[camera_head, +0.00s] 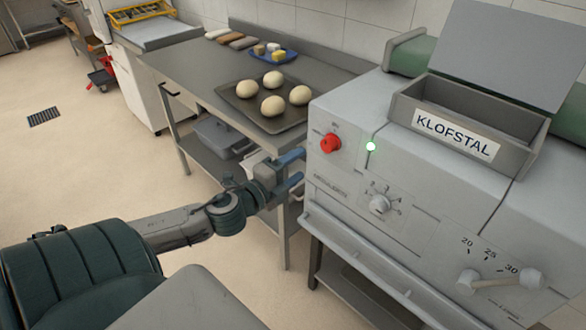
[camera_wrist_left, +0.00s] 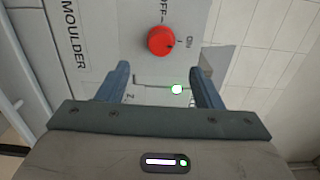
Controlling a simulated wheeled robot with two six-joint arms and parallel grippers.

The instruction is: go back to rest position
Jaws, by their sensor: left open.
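My left gripper (camera_head: 299,166) is open and empty in front of the left end of the grey moulder (camera_head: 440,190). Its blue fingers point toward the red knob (camera_head: 330,142) and do not hold it. In the left wrist view the two fingers (camera_wrist_left: 160,78) stand apart, with the red knob (camera_wrist_left: 161,40) just beyond them, between the OFF and ON marks. A small green-white light (camera_head: 371,146) is lit beside the knob. It also shows in the left wrist view (camera_wrist_left: 176,89). My right gripper is not in view.
A steel table (camera_head: 185,62) stands behind my left gripper, with a dark tray (camera_head: 235,107) of several dough balls and a blue tray (camera_head: 259,57) on it. The moulder has a dial (camera_head: 379,204) and a lever (camera_head: 500,280).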

